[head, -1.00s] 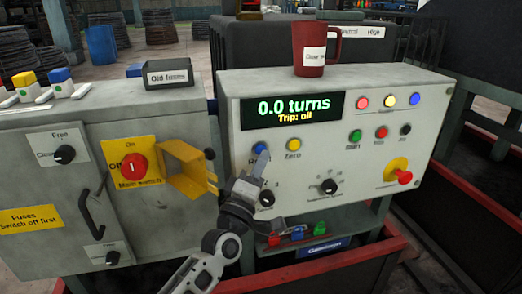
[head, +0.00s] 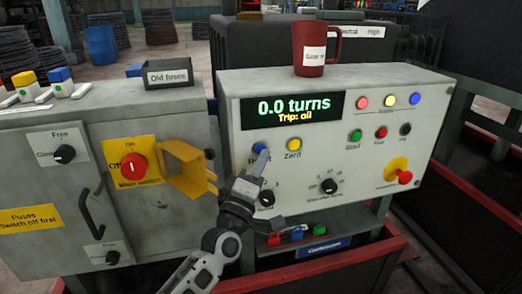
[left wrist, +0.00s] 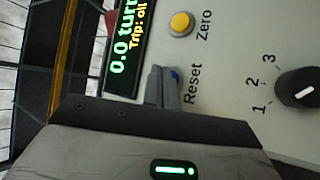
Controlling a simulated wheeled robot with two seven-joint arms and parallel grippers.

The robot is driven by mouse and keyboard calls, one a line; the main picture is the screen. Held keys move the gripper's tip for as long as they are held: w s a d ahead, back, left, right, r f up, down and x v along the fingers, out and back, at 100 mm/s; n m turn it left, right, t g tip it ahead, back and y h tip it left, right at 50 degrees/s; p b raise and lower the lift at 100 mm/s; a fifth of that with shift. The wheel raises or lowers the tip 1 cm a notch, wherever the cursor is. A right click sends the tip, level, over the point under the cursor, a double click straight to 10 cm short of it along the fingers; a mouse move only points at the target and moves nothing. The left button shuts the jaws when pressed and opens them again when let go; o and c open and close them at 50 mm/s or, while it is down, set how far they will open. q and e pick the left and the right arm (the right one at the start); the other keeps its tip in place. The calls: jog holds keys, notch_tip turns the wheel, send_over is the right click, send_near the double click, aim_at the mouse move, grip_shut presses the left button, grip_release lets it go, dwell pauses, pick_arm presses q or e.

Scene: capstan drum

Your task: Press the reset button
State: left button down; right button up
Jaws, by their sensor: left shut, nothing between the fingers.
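The blue reset button (head: 259,147) sits on the sloping grey control panel (head: 228,150), left of the yellow Zero button (head: 293,145). My left gripper (head: 262,158) is shut and empty, its fingertips right at the reset button, partly covering it and its label. In the left wrist view the shut fingertips (left wrist: 162,86) lie over the button, and only a small blue edge (left wrist: 175,76) shows beside them. I cannot tell whether they touch it. My right gripper is not in view.
A yellow guard flap (head: 187,168) sticks out left of my left gripper, next to the red main switch (head: 133,166). Rotary knobs (head: 328,186) and a red emergency button (head: 404,177) are on the panel. A red mug (head: 311,48) stands on top.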

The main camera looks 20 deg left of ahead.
pick_arm(q)
jog(key=shift+w+a, duration=0.2)
jog(key=shift+w, duration=0.1)
jog(key=shift+w+a, duration=0.1)
dwell(0.4)
jog(key=shift+w+a+b, duration=0.15)
jog(key=shift+w+b, duration=0.05)
jog(key=shift+b, duration=0.1)
jog(key=shift+s, duration=0.1)
dwell(0.5)
jog(key=shift+s+d+p, duration=0.5)
jog(key=shift+s, duration=0.1)
